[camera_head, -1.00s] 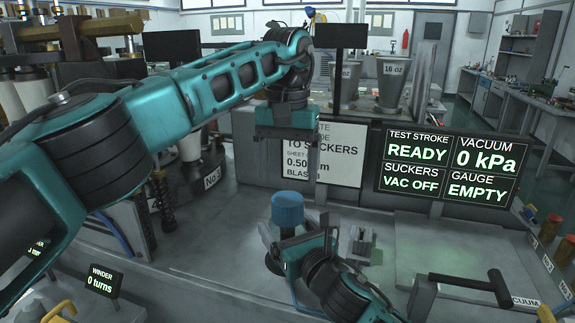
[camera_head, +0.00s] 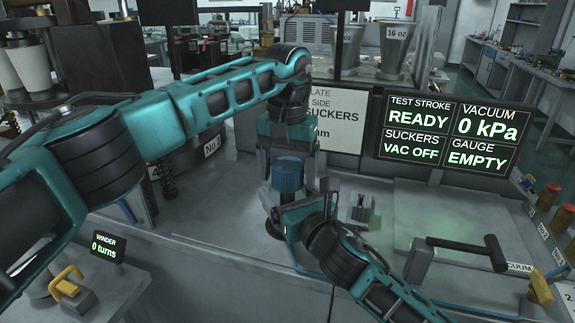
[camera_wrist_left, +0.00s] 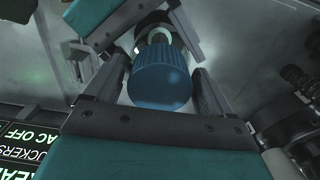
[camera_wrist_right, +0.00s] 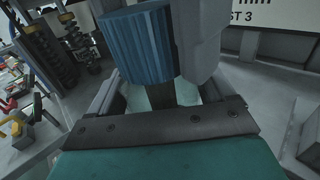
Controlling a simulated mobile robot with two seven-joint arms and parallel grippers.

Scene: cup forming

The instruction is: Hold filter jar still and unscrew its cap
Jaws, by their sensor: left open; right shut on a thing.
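The filter jar has a ribbed blue cap (camera_head: 288,174), upright, above the bench. The cap is large in the left wrist view (camera_wrist_left: 160,82) and in the right wrist view (camera_wrist_right: 137,42). The jar body under it is mostly hidden by my grippers; a pale ring shows below the cap in the left wrist view. My left gripper (camera_wrist_left: 165,90) is open, its fingers on either side of the cap, pointing down. I cannot tell if they touch it. My right gripper (camera_wrist_right: 172,98) is shut on the jar body below the cap, coming in from the front right.
A display panel (camera_head: 450,132) stands behind and to the right. A small metal block (camera_head: 360,208) sits right of the jar. The winder sign (camera_head: 104,246) and yellow clamp (camera_head: 66,283) are at left. The front bench strip is clear.

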